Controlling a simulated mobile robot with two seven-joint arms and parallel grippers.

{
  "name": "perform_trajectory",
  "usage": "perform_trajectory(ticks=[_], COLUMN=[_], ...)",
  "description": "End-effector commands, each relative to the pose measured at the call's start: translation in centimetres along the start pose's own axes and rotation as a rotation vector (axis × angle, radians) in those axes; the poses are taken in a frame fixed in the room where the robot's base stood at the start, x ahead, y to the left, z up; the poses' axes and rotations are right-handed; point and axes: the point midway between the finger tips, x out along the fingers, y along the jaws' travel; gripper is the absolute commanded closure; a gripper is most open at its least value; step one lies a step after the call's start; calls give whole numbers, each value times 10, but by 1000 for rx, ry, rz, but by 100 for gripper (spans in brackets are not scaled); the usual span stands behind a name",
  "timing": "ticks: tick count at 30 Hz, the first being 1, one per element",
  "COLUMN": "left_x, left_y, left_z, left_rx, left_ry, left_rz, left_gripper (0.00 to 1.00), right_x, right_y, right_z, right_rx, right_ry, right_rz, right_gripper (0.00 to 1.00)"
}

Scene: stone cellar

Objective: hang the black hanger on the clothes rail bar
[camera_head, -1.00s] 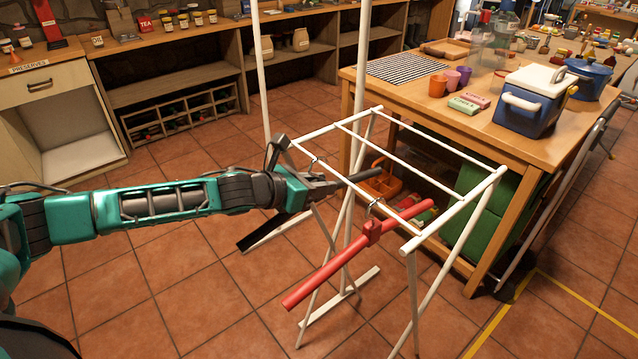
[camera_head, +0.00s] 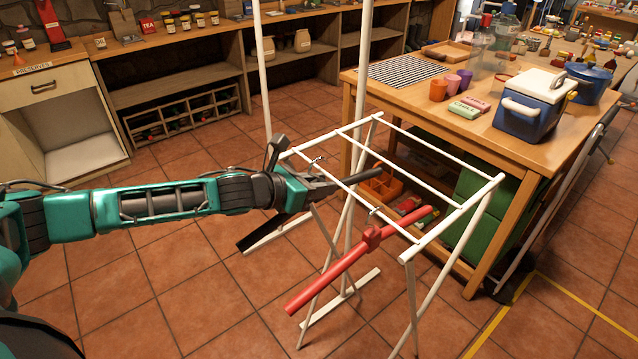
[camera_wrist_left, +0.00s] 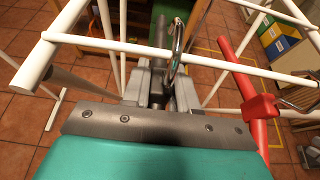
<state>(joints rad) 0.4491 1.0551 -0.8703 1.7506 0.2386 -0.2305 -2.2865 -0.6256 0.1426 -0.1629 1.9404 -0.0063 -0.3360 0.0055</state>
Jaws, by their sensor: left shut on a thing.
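My left gripper (camera_head: 322,189) is shut on the black hanger (camera_head: 365,178), whose dark bar sticks out on both sides of the fingers. It holds it at the left long bar (camera_head: 350,192) of the white clothes rail. The hanger's metal hook (camera_head: 318,160) rises at that bar. In the left wrist view the hook (camera_wrist_left: 176,48) stands upright above the gripper (camera_wrist_left: 158,92) and crosses the white bar (camera_wrist_left: 110,44). I cannot tell whether it rests on the bar. My right gripper is not in view.
A red hanger (camera_head: 340,268) hangs from the same bar, nearer the front. A wooden table (camera_head: 400,85) with a blue cooler (camera_head: 530,115) and cups stands behind the rail. Shelves line the back wall. Tiled floor is clear at the front left.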

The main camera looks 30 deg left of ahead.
Motion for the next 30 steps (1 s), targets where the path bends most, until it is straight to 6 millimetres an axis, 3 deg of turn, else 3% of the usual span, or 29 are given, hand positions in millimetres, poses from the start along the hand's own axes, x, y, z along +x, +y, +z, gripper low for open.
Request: perform_trajectory(ticks=[30], left_x=[-34], left_y=[1], left_z=[-16], left_rx=[0], left_ry=[0], left_rz=[2], left_gripper=[100], right_x=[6], right_y=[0], right_z=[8], right_rx=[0], right_ry=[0], right_rz=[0], right_gripper=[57])
